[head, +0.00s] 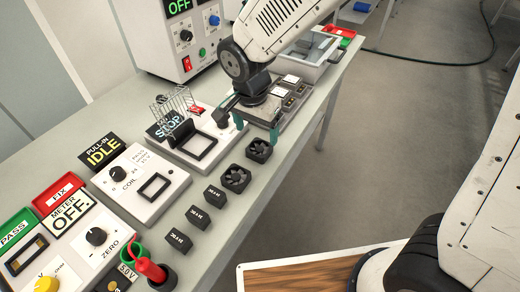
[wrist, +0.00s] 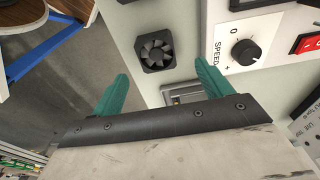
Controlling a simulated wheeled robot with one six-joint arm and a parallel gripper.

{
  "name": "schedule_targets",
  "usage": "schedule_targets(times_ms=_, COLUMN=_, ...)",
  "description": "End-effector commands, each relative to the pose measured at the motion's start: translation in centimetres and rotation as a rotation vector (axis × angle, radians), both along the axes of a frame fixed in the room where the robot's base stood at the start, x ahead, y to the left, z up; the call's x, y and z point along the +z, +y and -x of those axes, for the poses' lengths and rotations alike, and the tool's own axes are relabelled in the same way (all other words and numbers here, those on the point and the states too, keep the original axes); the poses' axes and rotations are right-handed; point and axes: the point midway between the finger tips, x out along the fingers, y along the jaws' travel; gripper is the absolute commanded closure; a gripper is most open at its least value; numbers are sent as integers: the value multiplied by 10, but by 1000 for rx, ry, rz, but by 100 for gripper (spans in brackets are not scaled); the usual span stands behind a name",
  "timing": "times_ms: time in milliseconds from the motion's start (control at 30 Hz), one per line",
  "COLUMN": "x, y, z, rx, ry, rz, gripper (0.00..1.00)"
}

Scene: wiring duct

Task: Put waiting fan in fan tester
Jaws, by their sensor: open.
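Two black square fans lie on the table's front strip: one (head: 260,150) just below my gripper, the other (head: 236,178) further toward the viewer. One fan (wrist: 156,51) shows face up in the wrist view, ahead of the fingers and apart from them. The fan tester (head: 222,141) is a white panel with a STOP sign (head: 168,128), a black square frame (head: 196,147) and a wire cage standing up. Its speed knob (wrist: 245,52) shows in the wrist view. My gripper (head: 256,126) is open and empty, teal fingers (wrist: 161,86) apart, above the table right of the tester.
A tray of square parts (head: 293,91) lies behind my gripper. Several black relays (head: 198,217) line the front strip. The coil tester (head: 138,185) and the meter (head: 70,213) stand further left in the row.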

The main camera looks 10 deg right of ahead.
Motion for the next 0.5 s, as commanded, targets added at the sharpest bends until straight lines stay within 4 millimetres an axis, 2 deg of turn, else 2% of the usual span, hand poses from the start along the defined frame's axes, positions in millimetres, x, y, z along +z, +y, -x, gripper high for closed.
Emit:
schedule_targets(times_ms=333, x=-48, y=-6, z=1, rx=-2, ry=5, rz=3, gripper=22)
schedule_targets(times_ms=500, x=-63, y=-7, z=-1, rx=0, ry=1, rz=2, gripper=22)
